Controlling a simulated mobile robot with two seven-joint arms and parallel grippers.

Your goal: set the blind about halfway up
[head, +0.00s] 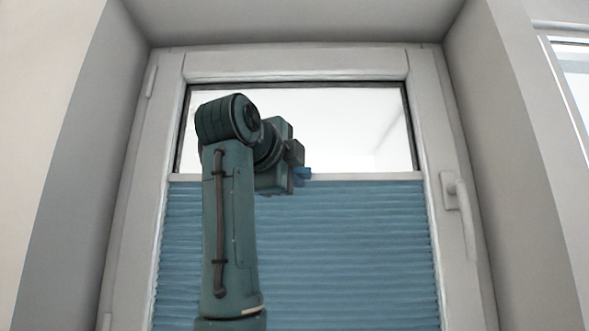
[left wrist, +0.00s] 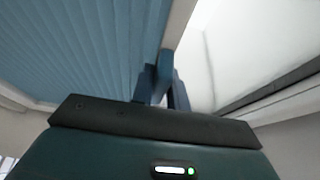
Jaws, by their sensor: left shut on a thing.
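The blue pleated blind (head: 345,250) covers the lower part of the window pane. Its pale top rail (head: 365,177) lies level across the glass, and bare bright glass shows above it. The blind's lower end is out of frame. My left gripper (head: 300,174) is at the rail near its middle, shut on a small blue tab (head: 304,172). In the left wrist view the fingers (left wrist: 163,90) close around the tab (left wrist: 165,66), at the rail between the blue pleats (left wrist: 85,40) and the glass. My right gripper is not in view.
The white window frame (head: 300,62) surrounds the pane, set in a deep grey recess. A window handle (head: 460,205) sticks out from the frame on the right. My left arm hides part of the blind and glass.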

